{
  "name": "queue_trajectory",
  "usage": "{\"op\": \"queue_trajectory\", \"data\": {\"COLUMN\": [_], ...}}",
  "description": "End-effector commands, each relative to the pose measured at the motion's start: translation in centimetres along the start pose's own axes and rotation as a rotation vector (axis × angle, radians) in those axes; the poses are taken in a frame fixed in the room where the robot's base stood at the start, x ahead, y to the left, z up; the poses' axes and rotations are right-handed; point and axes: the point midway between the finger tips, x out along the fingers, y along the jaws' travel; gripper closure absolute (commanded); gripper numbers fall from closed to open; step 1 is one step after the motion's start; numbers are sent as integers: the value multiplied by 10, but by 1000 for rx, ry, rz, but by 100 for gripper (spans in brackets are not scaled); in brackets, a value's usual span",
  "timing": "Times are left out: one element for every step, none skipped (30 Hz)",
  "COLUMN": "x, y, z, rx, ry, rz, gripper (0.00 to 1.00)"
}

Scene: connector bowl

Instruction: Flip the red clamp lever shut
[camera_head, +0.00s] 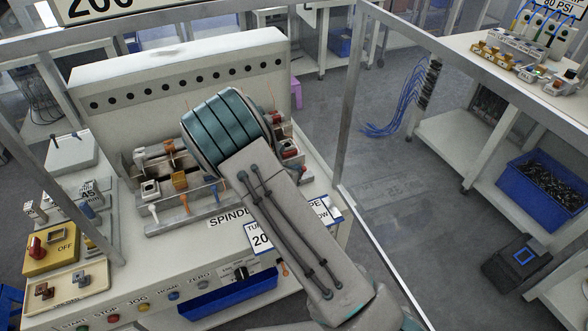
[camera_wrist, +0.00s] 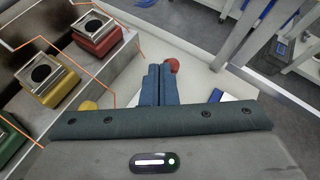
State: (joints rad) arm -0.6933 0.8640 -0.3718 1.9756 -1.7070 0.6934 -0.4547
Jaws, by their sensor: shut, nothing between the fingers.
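In the wrist view my gripper (camera_wrist: 159,70) is shut, with its two dark blue fingers side by side and nothing between them. A round red knob (camera_wrist: 173,66), which looks like the end of the red clamp lever, shows just beyond and to the right of the fingertips. The fingers hide part of it, and I cannot tell whether they touch it. The rest of the lever is hidden, so its angle cannot be told.
A red block (camera_wrist: 97,34) and a yellow block (camera_wrist: 47,80) with round sockets stand left of the fingers. A yellow knob (camera_wrist: 88,105) is close by on the left. In the head view the white bench (camera_head: 130,262) holds a blue bin (camera_head: 229,297) at its front.

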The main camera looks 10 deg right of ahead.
Motion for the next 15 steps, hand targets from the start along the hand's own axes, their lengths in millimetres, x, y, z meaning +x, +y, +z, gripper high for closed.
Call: {"op": "queue_trajectory", "data": {"x": [0, 0, -1, -1, -2, -3, -3, -4, -5, -6, -7, -7, -8, -8, -8], "y": [0, 0, 0, 0, -1, -1, -1, -1, -1, -2, -2, -2, -2, -2, -2], "z": [0, 1, 2, 3, 4, 5, 6, 8, 10, 11, 12, 13, 14, 14, 14], "rx": [0, 0, 1, 1, 1, 1, 1, 1, 1, 1, 1, 0, 0, 0, 0], "ry": [0, 0, 0, 0, 0, 0, 0, 0, 0, 0, 0, 0, 0, 0, 0], "rz": [0, 0, 0, 0, 0, 0, 0, 0, 0, 0, 0, 0, 0, 0, 0], "gripper": [100, 100, 100, 100, 100, 100, 100, 100, 100, 100, 100, 100, 100, 100, 100]}}
